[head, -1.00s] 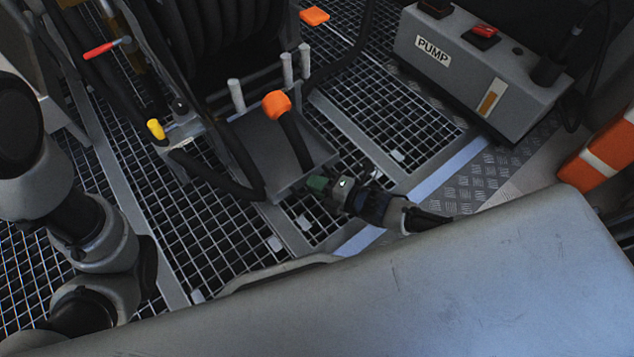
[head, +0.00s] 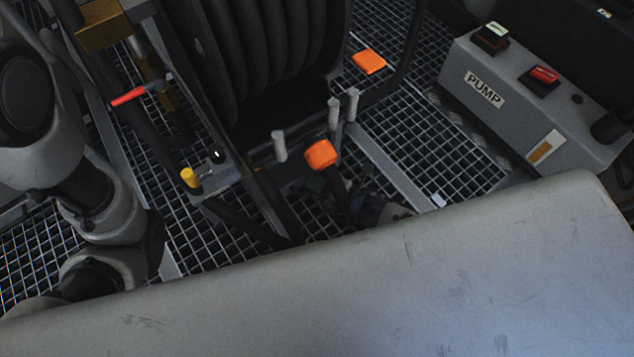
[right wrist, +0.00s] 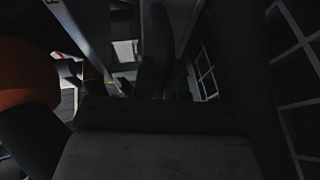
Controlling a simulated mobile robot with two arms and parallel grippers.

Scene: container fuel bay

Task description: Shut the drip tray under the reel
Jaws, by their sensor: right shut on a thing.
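The drip tray (head: 290,175) sits low under the hose reel (head: 275,60). Only a dark, narrow part of it shows, behind the white posts and the orange-topped lever. My right gripper (head: 318,183) is at the tray's front edge and shut on it. The lever's stem and my own grey body cover much of the gripper, so the grip itself is hard to see. The right wrist view is dark and does not show the tray clearly. Only links of my left arm show at the left; its gripper is out of view.
The orange-topped lever (head: 320,154) stands close to my right gripper. White posts (head: 280,146), a yellow knob (head: 190,178) and a red-handled lever (head: 128,96) are near the reel. The grey pump box (head: 520,95) is at the right. Open grating (head: 430,140) lies between.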

